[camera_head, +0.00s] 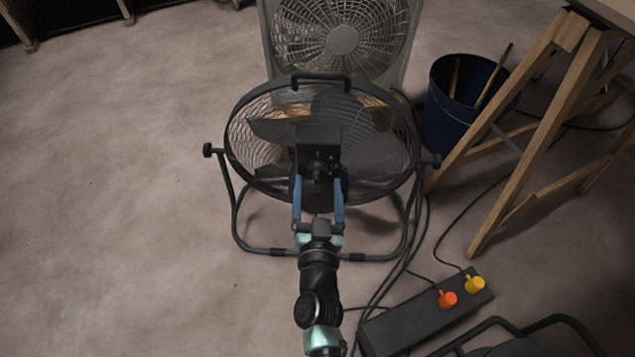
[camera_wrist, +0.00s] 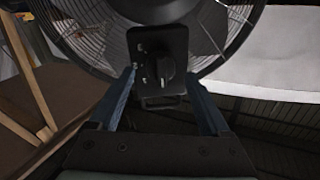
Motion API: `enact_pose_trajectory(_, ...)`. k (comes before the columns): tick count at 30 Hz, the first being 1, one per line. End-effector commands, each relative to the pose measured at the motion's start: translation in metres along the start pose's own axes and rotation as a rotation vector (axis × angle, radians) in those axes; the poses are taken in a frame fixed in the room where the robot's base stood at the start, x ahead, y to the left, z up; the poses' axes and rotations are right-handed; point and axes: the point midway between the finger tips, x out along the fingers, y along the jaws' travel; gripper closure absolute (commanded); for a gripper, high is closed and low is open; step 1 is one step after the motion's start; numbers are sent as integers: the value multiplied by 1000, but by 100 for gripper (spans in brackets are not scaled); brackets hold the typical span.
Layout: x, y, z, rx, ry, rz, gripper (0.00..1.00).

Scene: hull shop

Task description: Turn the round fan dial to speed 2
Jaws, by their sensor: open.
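A black round floor fan (camera_head: 375,155) stands on a tubular frame in the head view, its back towards me. The motor box (camera_head: 318,145) is at its middle. In the wrist view, a dark control plate (camera_wrist: 158,45) carries a black round dial (camera_wrist: 166,72) and small pale marks to its left. The marks are too small to read. My gripper (camera_head: 318,185) is open, with blue fingers spread just in front of the box. In the wrist view, the open fingers (camera_wrist: 165,85) stand to both sides of the dial, apart from it.
A grey box fan (camera_head: 343,40) stands behind the round fan. A blue bucket (camera_head: 450,125) and a wooden trestle (camera_head: 535,95) are at the right. A black power strip (camera_head: 400,331) with orange and yellow plugs lies lower right, with cables nearby. The left floor is clear.

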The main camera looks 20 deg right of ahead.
Motion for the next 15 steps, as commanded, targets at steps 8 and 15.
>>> enact_pose_trajectory(8,24,0,1,1,-1,1,19)
enact_pose_trajectory(15,25,0,0,0,-1,0,19)
